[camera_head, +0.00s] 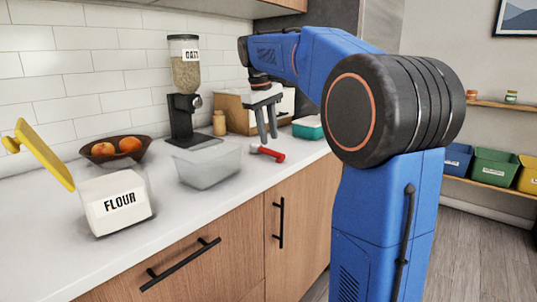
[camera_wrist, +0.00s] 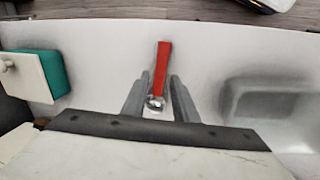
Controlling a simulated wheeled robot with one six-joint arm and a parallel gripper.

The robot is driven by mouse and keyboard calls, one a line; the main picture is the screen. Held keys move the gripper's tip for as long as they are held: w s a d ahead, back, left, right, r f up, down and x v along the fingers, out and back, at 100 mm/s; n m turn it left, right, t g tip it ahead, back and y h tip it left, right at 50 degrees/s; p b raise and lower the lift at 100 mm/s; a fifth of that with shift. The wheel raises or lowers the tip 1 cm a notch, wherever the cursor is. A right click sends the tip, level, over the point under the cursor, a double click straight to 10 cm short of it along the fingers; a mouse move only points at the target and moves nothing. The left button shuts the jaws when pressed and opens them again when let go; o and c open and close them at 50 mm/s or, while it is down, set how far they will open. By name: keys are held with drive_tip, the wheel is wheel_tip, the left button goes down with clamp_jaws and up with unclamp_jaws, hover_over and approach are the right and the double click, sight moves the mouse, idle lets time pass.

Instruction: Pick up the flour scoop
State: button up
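The flour scoop lies on the white counter, and its red handle (camera_head: 270,154) shows just below my gripper in the head view. In the wrist view the red handle (camera_wrist: 162,65) points away, with a small shiny metal end near the fingers. My gripper (camera_head: 268,137) points down above the scoop, its two grey fingers apart and empty. In the wrist view the fingers (camera_wrist: 158,98) frame the scoop's metal end, one on each side. I cannot tell the exact height between the fingertips and the scoop. The white flour canister (camera_head: 115,204) stands at the left front.
A clear plastic tub (camera_head: 210,166) stands just left of the scoop. A teal box (camera_head: 308,130) stands to its right. Behind are an oats dispenser (camera_head: 186,92), a wooden box (camera_head: 234,114) and a fruit bowl (camera_head: 104,158). A raised yellow lid (camera_head: 45,155) is at the left.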

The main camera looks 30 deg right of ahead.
sight(269, 150)
drive_tip(key=shift+w+d+f, duration=0.1)
drive_tip(key=shift+w+f, duration=0.05)
drive_tip(key=shift+f, duration=0.75)
drive_tip(key=shift+w+d+f, duration=0.15)
drive_tip(key=shift+w+f, duration=0.05)
drive_tip(key=shift+f, duration=0.75)
drive_tip(key=shift+w+d+f, duration=0.1)
drive_tip(key=shift+w+f, duration=0.05)
drive_tip(key=shift+f, duration=0.75)
drive_tip(key=shift+c, duration=0.6)
clamp_jaws()
